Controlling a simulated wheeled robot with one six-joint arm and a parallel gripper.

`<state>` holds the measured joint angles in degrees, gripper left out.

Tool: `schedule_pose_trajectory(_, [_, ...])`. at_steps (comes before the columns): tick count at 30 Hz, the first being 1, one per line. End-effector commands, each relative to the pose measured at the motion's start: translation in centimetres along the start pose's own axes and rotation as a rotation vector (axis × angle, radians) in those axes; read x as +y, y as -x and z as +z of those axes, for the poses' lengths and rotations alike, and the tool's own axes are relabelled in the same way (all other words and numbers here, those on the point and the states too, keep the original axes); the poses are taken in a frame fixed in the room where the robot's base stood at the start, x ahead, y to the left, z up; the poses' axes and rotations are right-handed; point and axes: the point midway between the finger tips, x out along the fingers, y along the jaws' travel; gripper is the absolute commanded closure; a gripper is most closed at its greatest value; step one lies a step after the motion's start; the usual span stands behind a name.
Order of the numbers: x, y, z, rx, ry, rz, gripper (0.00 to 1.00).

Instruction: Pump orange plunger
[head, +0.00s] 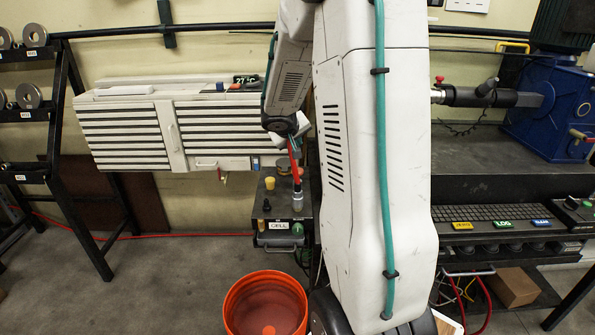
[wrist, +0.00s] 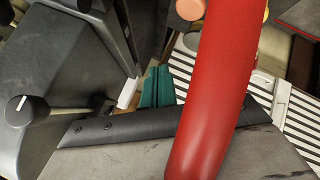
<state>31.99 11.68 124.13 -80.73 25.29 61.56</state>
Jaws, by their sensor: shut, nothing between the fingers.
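The orange-red plunger (head: 294,162) is a slim handle that stands nearly upright, slightly tilted, above a silver fitting (head: 297,196) on the dark unit labelled CELL (head: 278,225). In the wrist view the plunger (wrist: 215,85) is a large red rod that crosses the picture from top to bottom, close to the camera. My gripper (head: 292,141) is at the plunger's upper end in the head view. Its teal fingertips (wrist: 157,86) are together with nothing between them, to the left of the rod in the wrist view. I cannot tell whether they touch it.
A yellow knob (head: 270,183) stands on the unit left of the plunger. An orange bucket (head: 265,304) is on the floor in front. A white louvred cabinet (head: 180,130) is behind. A blue machine (head: 548,110) and keyboard bench are at right. Open floor lies left.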

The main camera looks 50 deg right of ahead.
Motion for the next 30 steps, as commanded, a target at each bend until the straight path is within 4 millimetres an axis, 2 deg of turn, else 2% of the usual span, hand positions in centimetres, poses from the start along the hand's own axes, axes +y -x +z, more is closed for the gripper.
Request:
schedule_pose_trajectory(6, [-1.8,-2.3,1.8,-0.004,0.003,-0.002,1.0])
schedule_pose_trajectory(15, [-3.3,-4.5,3.3,-0.002,0.002,-0.001,1.0])
schedule_pose_trajectory(30, [-3.6,-4.9,3.6,0.0,0.0,-0.001,1.0])
